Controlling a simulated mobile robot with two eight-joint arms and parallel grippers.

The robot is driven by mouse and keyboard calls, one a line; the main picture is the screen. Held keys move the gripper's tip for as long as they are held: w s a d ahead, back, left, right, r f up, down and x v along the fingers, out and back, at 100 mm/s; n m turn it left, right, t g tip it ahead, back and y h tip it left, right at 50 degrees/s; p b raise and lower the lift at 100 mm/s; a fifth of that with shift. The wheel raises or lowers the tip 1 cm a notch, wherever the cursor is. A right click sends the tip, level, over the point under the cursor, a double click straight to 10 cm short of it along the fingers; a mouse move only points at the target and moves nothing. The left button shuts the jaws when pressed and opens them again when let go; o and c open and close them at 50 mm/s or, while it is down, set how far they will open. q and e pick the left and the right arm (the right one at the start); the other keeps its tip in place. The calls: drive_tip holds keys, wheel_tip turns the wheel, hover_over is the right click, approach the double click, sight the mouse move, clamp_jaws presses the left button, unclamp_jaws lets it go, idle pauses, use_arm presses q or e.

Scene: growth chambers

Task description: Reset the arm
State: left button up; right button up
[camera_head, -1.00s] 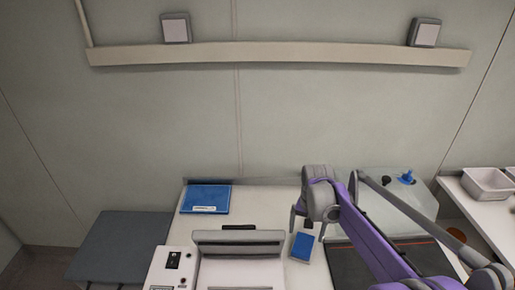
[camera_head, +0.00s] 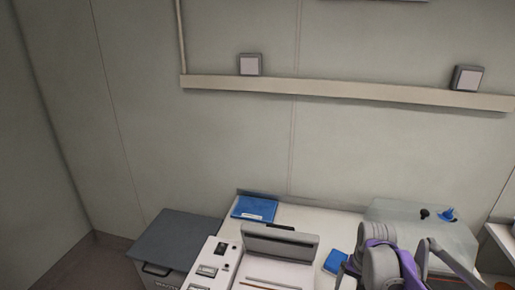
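My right arm (camera_head: 384,262), purple and grey, comes in at the bottom right. Its gripper (camera_head: 350,275) hangs at the bottom edge, just below and beside a small blue box (camera_head: 335,261) on the white bench. The gripper is partly cut off and partly hidden by the arm, so its finger gap is not clear. I see nothing held in it. My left arm and gripper are not in view.
A grey-lidded device (camera_head: 280,241) stands on the bench (camera_head: 300,215), with a flat blue case (camera_head: 255,208) behind it. A dark grey cabinet (camera_head: 178,240) is at left. A pale box (camera_head: 420,222) with small knobs stands back right. A wall rail (camera_head: 340,90) runs above.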

use_arm(q)
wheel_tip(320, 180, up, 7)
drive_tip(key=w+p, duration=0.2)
drive_tip(key=p, duration=0.3)
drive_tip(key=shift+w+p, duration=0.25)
drive_tip(key=shift+p, duration=0.1)
use_arm(e)
drive_tip(key=s+a+r+n+t, duration=0.2)
drive_tip(key=s+a+n, duration=0.1)
drive_tip(key=s, duration=0.6)
drive_tip(key=s+a+r+n+t, duration=0.2)
drive_tip(key=s+a, duration=0.4)
drive_tip(key=s, duration=0.3)
drive_tip(key=shift+r+n+t, duration=0.3)
drive_tip(key=shift+n+t, duration=0.1)
drive_tip(key=shift+n, duration=0.3)
drive_tip(key=shift+d, duration=0.1)
